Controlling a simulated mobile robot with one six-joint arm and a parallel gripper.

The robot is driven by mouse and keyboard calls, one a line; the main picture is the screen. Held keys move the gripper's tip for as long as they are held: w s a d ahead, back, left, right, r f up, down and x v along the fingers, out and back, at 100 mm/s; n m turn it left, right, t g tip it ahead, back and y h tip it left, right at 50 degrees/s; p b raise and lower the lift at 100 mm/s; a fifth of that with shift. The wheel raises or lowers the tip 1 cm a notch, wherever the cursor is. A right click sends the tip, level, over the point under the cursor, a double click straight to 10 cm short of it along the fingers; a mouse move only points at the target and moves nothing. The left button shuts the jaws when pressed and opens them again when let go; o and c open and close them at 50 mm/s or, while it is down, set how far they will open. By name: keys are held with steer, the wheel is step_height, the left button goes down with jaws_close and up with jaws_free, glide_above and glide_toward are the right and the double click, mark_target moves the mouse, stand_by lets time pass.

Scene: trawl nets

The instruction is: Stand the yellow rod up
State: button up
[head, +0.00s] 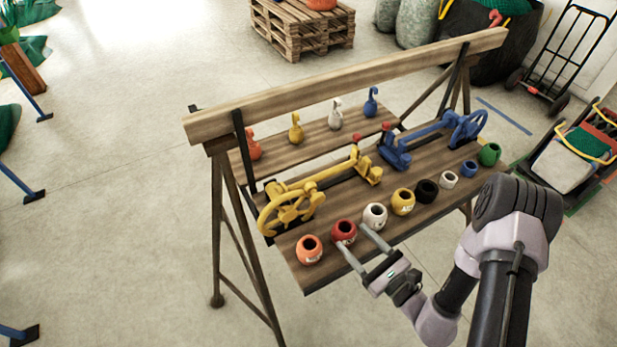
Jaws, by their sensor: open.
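I cannot pick out a separate yellow rod with certainty. A yellow device with a spoked handwheel (291,205) lies along the left of the wooden bench (322,270); its long yellow bar runs nearly level toward a block with a red knob. My gripper (351,236) is open, at the bench's front edge. Its two fingers point at the red pot (342,231) and the white pot (375,214), and overlap the red pot in the picture. I cannot tell whether they touch it. Nothing shows held between the fingers.
An orange pot (309,248), a yellow pot (402,201) and several others line the front edge. A blue device (415,140) with a handwheel stands at right. Small hook-necked pieces, including a yellow one (296,128), stand on the rear shelf below a raised beam (350,84).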

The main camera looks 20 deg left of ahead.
mark_target(320, 201)
steer(key=b+x, duration=0.1)
steer(key=x, duration=1.5)
steer(key=shift+r+b, duration=0.1)
steer(key=shift+b, duration=0.25)
jaws_close()
